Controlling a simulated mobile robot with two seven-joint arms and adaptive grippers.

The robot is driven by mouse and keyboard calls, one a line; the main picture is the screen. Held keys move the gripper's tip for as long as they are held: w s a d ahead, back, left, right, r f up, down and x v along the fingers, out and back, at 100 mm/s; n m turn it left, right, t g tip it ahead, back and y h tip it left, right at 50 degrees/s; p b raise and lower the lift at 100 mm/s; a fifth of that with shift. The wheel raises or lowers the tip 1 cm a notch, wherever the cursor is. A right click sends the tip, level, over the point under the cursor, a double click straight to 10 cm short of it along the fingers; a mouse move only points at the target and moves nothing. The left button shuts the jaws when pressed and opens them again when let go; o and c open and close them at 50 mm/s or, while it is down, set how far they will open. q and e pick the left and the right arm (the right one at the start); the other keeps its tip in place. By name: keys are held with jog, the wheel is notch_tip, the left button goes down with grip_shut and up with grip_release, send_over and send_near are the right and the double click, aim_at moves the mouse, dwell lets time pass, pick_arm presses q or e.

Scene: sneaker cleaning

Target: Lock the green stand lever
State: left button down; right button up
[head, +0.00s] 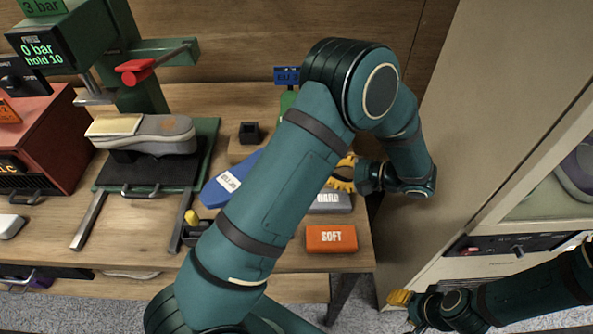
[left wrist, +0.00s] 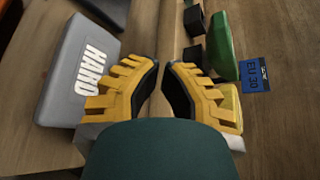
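A green stand part with a blue EU label (head: 287,76) shows at the back of the table, mostly hidden behind my left arm. In the left wrist view a green piece (left wrist: 220,45) lies right of the fingers, beside the blue label (left wrist: 255,75); I cannot tell which part is its lever. My left gripper (head: 342,175) is over the table's right side, partly hidden by my arm. In the left wrist view its yellow fingers (left wrist: 164,66) are apart with nothing visible between them. My right gripper (head: 399,297) is low at the right, away from the table; its opening is unclear.
A green press with a red-handled lever (head: 135,72) stands at left, a grey shoe (head: 150,133) beneath it. A grey HARD block (head: 331,202), an orange SOFT block (head: 331,239) and a blue block (head: 229,181) lie nearby. A cabinet (head: 470,130) stands at right.

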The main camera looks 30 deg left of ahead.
dwell(0.3)
pick_arm(q)
jog(key=b+x, duration=0.1)
jog(key=x, duration=0.8)
jog(key=shift+a+f, duration=0.1)
jog(key=shift+a, duration=0.2)
jog(key=shift+s+a, duration=0.15)
jog(key=shift+s, duration=0.15)
jog(key=shift+s+d+r, duration=0.2)
jog(key=shift+s+r, duration=0.4)
jog(key=shift+r, duration=0.05)
jog(key=shift+s+d+r, duration=0.2)
jog(key=shift+s+r, duration=0.4)
